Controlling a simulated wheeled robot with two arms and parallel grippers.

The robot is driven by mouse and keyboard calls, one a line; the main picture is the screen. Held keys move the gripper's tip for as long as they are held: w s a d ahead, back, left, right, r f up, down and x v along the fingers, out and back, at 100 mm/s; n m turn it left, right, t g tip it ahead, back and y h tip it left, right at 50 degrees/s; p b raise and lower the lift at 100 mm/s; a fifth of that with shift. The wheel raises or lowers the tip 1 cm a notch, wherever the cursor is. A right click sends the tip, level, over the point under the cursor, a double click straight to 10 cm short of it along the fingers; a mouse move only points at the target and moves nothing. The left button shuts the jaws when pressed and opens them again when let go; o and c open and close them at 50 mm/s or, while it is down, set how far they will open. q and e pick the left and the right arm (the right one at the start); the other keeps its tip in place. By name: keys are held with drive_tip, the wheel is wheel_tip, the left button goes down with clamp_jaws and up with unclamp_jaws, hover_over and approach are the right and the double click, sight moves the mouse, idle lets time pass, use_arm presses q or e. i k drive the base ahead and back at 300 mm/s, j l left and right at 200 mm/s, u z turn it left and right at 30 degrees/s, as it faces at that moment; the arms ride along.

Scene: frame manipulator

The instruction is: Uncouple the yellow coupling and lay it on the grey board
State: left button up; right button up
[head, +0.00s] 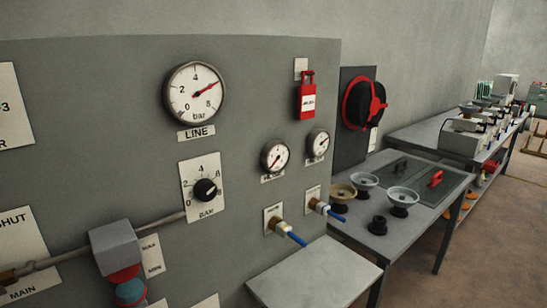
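Two fittings stick out from the lower right of the large grey panel (250,70), each with a blue stub on its end. The left fitting (279,227) is brass-coloured at its base and pale further out. The right fitting (319,206) looks similar but smaller. I cannot tell which one is the yellow coupling; no clearly yellow part shows. A flat light-grey board or shelf (315,275) juts out below them and is bare. A darker grey board (428,172) lies on the bench beyond. Neither of my grippers is in view.
A bench (350,220) right of the panel holds several bowl-topped pieces (403,197) and a red handle (436,178). A red padlock-like tag (307,95), gauges (194,93) and a dial (205,189) sit on the panel. A pipe (75,250) meets a grey block (115,245).

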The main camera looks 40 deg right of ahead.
sight(284, 229)
drive_tip(key=z, duration=1.25)
drive_tip(key=l+u, duration=0.25)
drive_tip(key=l, duration=2.8)
